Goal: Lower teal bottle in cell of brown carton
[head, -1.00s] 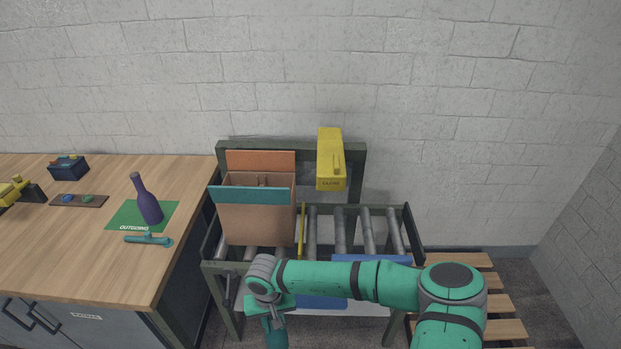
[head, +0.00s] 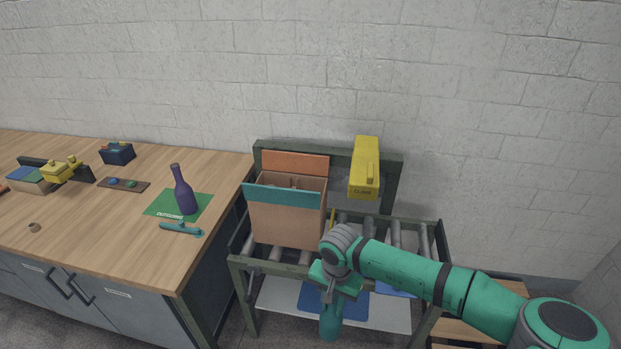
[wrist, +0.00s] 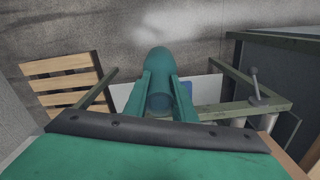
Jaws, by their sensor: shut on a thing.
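The teal bottle (head: 331,322) is held in my gripper (head: 331,294), low in front of the roller stand. In the wrist view the bottle (wrist: 160,82) sits between the two fingers of my gripper (wrist: 160,97), which is shut on it. The bottle hangs below the gripper in the head view, its upper part hidden by the gripper. The brown carton (head: 286,222) stands on the rollers, up and to the left of my gripper. Its flaps are open, one orange at the back and one teal at the front. Dividers show inside, but the cells are mostly hidden.
The roller stand (head: 291,259) has a raised frame and a yellow box-shaped unit (head: 365,175) right of the carton. A wooden counter (head: 110,225) at left holds a purple bottle (head: 185,195) on a green mat (head: 160,204) and a teal tool (head: 181,229). A pallet (head: 470,332) lies at right.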

